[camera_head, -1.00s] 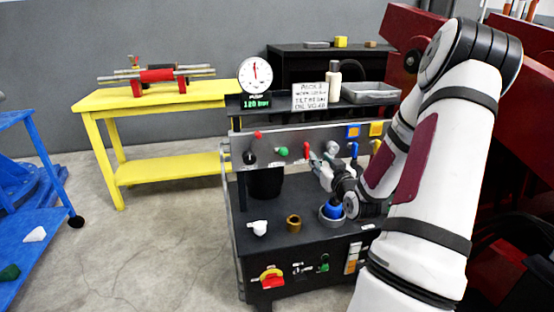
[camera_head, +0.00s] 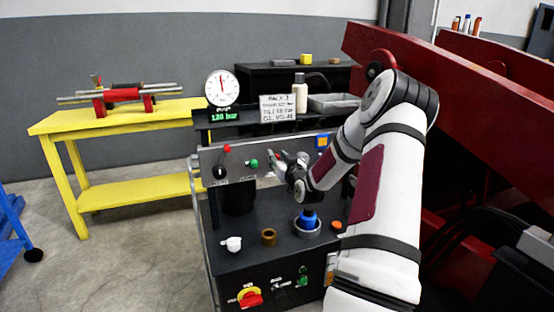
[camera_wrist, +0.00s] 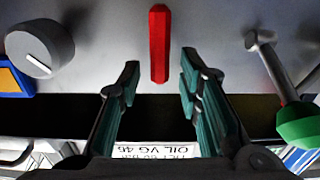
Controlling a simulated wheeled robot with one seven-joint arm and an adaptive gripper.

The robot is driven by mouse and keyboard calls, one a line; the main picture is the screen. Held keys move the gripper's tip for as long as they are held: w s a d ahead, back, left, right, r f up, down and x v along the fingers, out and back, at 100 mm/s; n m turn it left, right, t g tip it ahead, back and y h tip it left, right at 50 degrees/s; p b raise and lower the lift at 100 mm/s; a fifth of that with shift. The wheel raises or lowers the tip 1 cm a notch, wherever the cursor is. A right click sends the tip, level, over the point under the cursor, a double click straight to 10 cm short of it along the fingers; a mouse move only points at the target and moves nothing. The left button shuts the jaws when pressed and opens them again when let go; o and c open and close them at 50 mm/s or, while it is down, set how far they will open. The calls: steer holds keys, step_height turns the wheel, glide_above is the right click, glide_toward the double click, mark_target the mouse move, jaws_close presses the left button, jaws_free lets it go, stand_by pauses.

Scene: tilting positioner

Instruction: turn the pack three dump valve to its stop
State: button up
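A red bar-shaped handle (camera_wrist: 160,45) stands out on the grey valve panel (camera_wrist: 110,25) in the wrist view, upright in the picture. No label naming it is readable. My gripper (camera_wrist: 160,90) is open, its two green-padded fingers either side of the handle's line. The handle shows just beyond the fingertips, and I see no contact. In the head view the red handle (camera_head: 273,156) is partly hidden by my gripper (camera_head: 283,164), which is at the panel. The dial gauge (camera_head: 222,88) stands above a green readout of about 120 bar (camera_head: 225,116).
A grey knob (camera_wrist: 40,48) and a green-handled lever (camera_wrist: 298,122) flank the red handle. A white cup (camera_head: 232,244), brown ring (camera_head: 269,237) and blue-topped item (camera_head: 308,219) stand on the shelf below.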

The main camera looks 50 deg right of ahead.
steer(key=shift+w+d, duration=0.3)
steer(key=shift+w, duration=0.15)
jaws_close()
